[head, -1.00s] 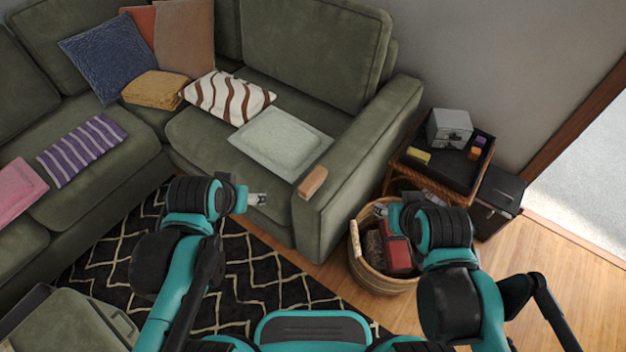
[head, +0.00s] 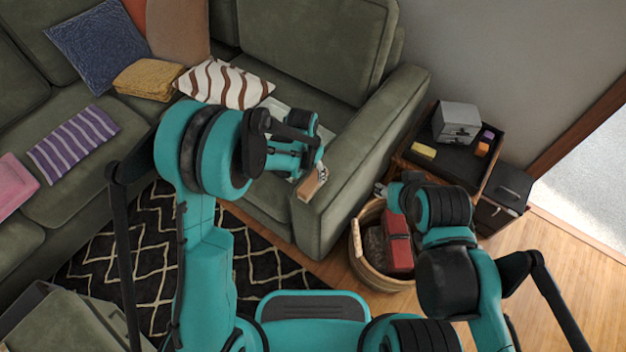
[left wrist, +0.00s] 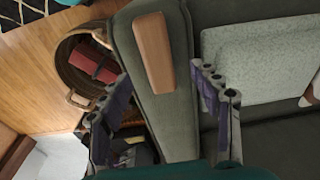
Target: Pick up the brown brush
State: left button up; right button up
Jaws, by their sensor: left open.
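The brown brush (head: 313,183) is a wooden block on the front end of the green sofa's armrest. In the left wrist view the brush (left wrist: 154,52) lies lengthwise on the armrest, ahead of and between my fingers. My left gripper (left wrist: 168,100) is open and empty, its two fingers apart on either side of the armrest area. In the head view my left gripper (head: 318,172) is over the brush and partly hidden by its own arm. My right gripper (head: 381,189) is small, near the wicker basket's rim, and its jaws are unclear.
A wicker basket (head: 357,247) holding a red item (head: 398,243) stands right of the armrest (head: 350,170). A side table carries a black tray (head: 465,170) with a grey box (head: 457,122). A pale folded cushion (left wrist: 255,65) lies on the seat beside the armrest.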

aim_at(313, 180)
pick_arm(q)
notch_tip(313, 180, down, 3)
jog(key=shift+w+d+b, duration=0.1)
jog(key=shift+d+b, duration=0.05)
jog(key=shift+b, duration=0.5)
jog(key=f+b, duration=0.2)
jog(key=f, duration=0.2)
jog(key=shift+w+d+f+b, duration=0.25)
jog(key=shift+d+f+b, duration=0.1)
jog(key=shift+f+b, duration=0.05)
jog(key=shift+r, duration=0.1)
jog(key=c, duration=1.4)
jog(key=shift+r, duration=0.1)
jog(key=shift+c, duration=0.2)
notch_tip(313, 180, up, 5)
jog(key=p, duration=0.3)
jog(key=s+d+r+p, duration=0.3)
jog(key=s+d+r, duration=0.2)
jog(key=d, duration=0.5)
jog(key=shift+s+r+p, duration=0.3)
jog(key=shift+s+r, duration=0.1)
jog(key=shift+s, duration=0.15)
